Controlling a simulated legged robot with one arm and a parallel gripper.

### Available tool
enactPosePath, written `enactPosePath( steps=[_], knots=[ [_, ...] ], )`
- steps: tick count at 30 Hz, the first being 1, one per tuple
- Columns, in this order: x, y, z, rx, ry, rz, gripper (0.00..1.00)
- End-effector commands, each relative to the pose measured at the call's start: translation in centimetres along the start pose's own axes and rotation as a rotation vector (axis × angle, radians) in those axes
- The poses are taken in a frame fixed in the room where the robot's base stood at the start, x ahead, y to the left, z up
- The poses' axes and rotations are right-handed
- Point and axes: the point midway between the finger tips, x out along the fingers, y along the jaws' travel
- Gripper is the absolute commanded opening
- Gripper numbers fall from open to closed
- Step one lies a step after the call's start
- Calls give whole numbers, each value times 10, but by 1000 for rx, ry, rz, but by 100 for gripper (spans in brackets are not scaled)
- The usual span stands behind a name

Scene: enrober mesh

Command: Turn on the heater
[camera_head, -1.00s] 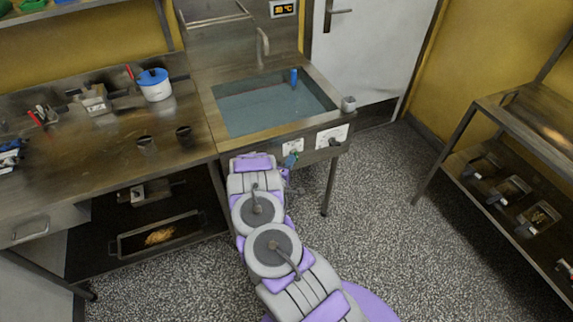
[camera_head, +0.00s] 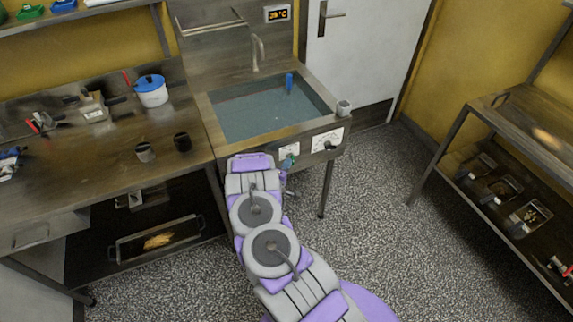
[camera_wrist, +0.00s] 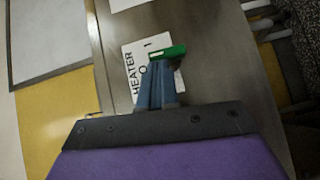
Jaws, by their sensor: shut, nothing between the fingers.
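The heater switch plate (camera_wrist: 133,82) is white and reads HEATER, with O and I marks, in the wrist view. A green switch part (camera_wrist: 168,52) lies over its edge, close to the I mark. My gripper (camera_wrist: 160,68) has its blue-grey fingers together and empty, with the tips at the green part. I cannot tell whether they touch it. In the head view the plate (camera_head: 289,150) is on the front of the sink unit (camera_head: 230,139), and my gripper (camera_head: 288,164) is just below it, partly hidden by my arm.
A second white plate with a dark knob (camera_head: 329,143) is to the right. The basin holds water and a blue object (camera_head: 289,83). A display (camera_head: 277,14) with small orange digits hangs above. A counter (camera_head: 75,150) stands at left, a rack (camera_head: 470,120) at right.

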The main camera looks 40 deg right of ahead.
Motion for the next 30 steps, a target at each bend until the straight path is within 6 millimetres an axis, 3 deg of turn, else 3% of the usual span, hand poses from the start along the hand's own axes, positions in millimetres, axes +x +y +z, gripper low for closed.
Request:
enactPosePath(
  steps=[14,30],
  knots=[
    [4,20,5,216,-3,-214,0],
    [15,26,15,551,-3,-548,0]
  ],
)
